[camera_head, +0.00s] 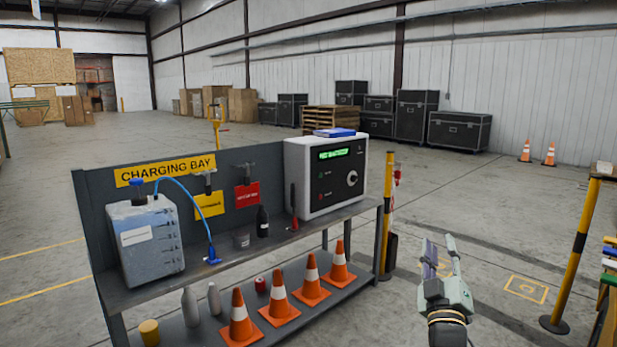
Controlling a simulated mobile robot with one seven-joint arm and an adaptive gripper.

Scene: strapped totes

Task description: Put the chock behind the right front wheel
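My gripper (439,240) is at the lower right, pointing away over bare floor. Its two fingers stand apart with a gap between them, and I see nothing held in it. No wheel or vehicle is in view. I cannot make out a chock for certain. A dark block-like thing (391,252) is low beside the yellow-and-black post at the bench's right end, to the left of my gripper; I cannot tell what it is.
A charging bay bench (235,238) with a jug, a charger box (330,178) and orange cones fills the left. A yellow-and-black post (574,262) stands at right, beside a partly cut-off rack. Black cases (459,131) line the back wall. Open floor lies between.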

